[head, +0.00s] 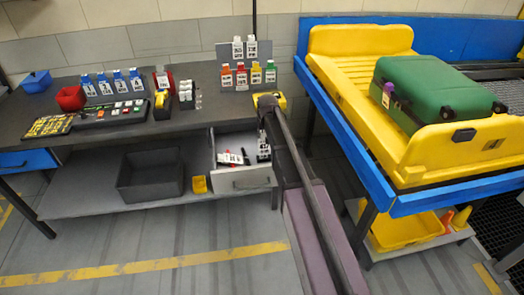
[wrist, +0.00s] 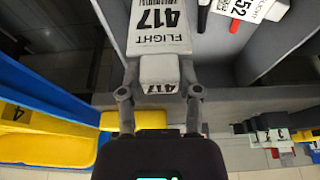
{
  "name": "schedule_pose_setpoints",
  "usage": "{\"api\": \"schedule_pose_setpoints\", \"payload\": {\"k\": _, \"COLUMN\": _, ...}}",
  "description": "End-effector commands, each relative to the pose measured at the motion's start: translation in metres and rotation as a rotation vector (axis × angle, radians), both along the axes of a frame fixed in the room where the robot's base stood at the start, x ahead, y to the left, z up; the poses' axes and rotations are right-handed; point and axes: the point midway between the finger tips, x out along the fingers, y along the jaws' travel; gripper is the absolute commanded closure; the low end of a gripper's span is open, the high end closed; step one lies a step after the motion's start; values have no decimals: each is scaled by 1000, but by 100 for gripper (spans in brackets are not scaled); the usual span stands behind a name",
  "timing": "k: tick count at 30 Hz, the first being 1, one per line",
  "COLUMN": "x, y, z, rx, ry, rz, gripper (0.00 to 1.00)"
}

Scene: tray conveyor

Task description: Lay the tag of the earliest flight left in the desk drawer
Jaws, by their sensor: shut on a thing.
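My gripper (wrist: 158,92) is shut on a white flight tag marked 417 (wrist: 160,30), holding it by its white block-like end. In the head view, this tag (head: 264,150) hangs at the right side of the open desk drawer (head: 251,179); I cannot tell whether it touches the drawer floor. Another white tag (head: 231,158) lies in the drawer, beside a red and a dark pen-like item. It also shows in the wrist view (wrist: 262,8), its number partly cut off, ending in 52. A rack (head: 243,55) at the desk's back holds several tags with white, red, green and yellow tops.
The desk (head: 205,110) also carries blue-topped tags (head: 118,82), a red bin (head: 69,98) and a blue bin (head: 36,81). A dark crate (head: 150,176) stands below. At right, a green case (head: 440,93) lies in a yellow conveyor tray (head: 345,85).

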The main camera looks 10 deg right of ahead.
Motion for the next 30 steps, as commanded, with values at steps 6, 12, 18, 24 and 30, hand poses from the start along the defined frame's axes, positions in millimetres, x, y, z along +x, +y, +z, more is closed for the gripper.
{"api": "schedule_pose_setpoints", "payload": {"k": 6, "x": 0, "y": 0, "z": -24, "rx": 0, "ry": 0, "rz": 0, "gripper": 100}}
{"api": "schedule_pose_setpoints", "payload": {"k": 12, "x": 0, "y": 1, "z": -31, "rx": 0, "ry": 0, "rz": 1, "gripper": 100}}
{"api": "schedule_pose_setpoints", "payload": {"k": 18, "x": 0, "y": 1, "z": -31, "rx": 0, "ry": 0, "rz": 1, "gripper": 100}}
{"api": "schedule_pose_setpoints", "payload": {"k": 24, "x": 0, "y": 1, "z": -31, "rx": 0, "ry": 0, "rz": 1, "gripper": 100}}
{"api": "schedule_pose_setpoints", "payload": {"k": 30, "x": 0, "y": 1, "z": -40, "rx": 0, "ry": 0, "rz": 2, "gripper": 100}}
